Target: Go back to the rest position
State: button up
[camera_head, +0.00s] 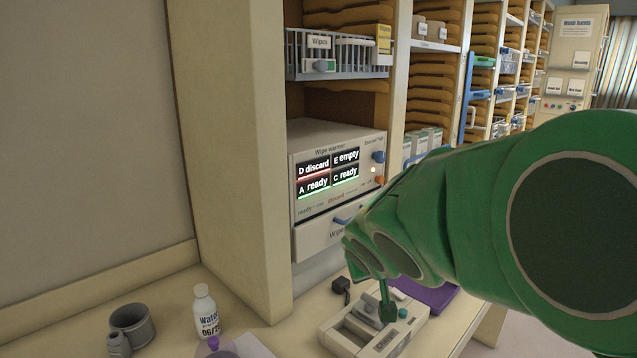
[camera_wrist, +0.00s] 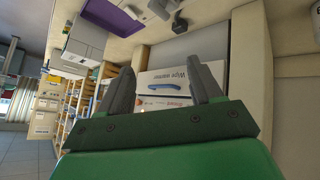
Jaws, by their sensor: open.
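My arm is green and reaches in from the right of the head view, covering much of the right side. My gripper (camera_head: 385,300) shows partly there, low over the counter in front of a pale device (camera_head: 340,338). In the wrist view, the two dark fingers of my gripper (camera_wrist: 164,82) stand wide apart with nothing held between them. Behind them is the wipe warmer (camera_wrist: 173,78), which appears inverted. In the head view, the wipe warmer (camera_head: 310,150) has a lit screen reading D discard, E empty, A ready and C ready.
A wire basket of wipes (camera_head: 340,55) sits above the warmer. Shelves with trays run back to the right.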

jog(key=s+d+f+m+g+h, duration=0.1)
jog(key=s+d+f+g, duration=0.15)
jog(key=s, duration=0.35)
jog(key=s+d+f+m+g, duration=0.1)
jog(key=s+d+f+g, duration=0.2)
jog(key=s, duration=0.4)
jog(key=s+f+g+y, duration=0.2)
jog(key=s+f+g, duration=0.2)
jog(key=s, duration=1.3)
jog(key=shift+a+f+m, duration=0.15)
jog(key=shift+f+m, duration=0.05)
jog(key=shift+m, duration=0.2)
